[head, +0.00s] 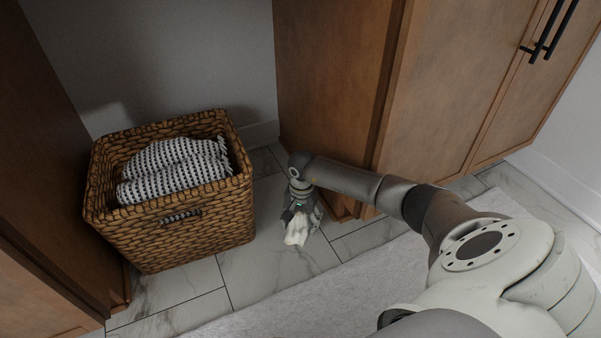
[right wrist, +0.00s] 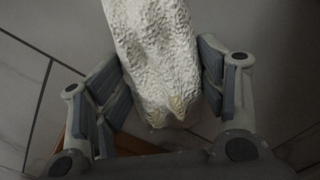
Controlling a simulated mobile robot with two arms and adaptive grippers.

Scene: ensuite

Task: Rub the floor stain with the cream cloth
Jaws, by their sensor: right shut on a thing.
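My right gripper (head: 299,211) points down at the tiled floor, between the wicker basket and the wooden cabinet. It is shut on the cream cloth (head: 297,233), which hangs below the fingers at or close to the floor. In the right wrist view the bumpy cream cloth (right wrist: 155,55) sits between the two grey finger pads of the right gripper (right wrist: 160,85). I cannot make out the floor stain; the cloth and gripper hide part of the floor. My left gripper is not in view.
A wicker basket (head: 190,240) with a black-and-white patterned towel (head: 175,165) stands left of the gripper. A wooden cabinet (head: 335,85) stands close behind and right. A pale rug (head: 330,292) lies in front. Some marble tile (head: 250,262) is bare.

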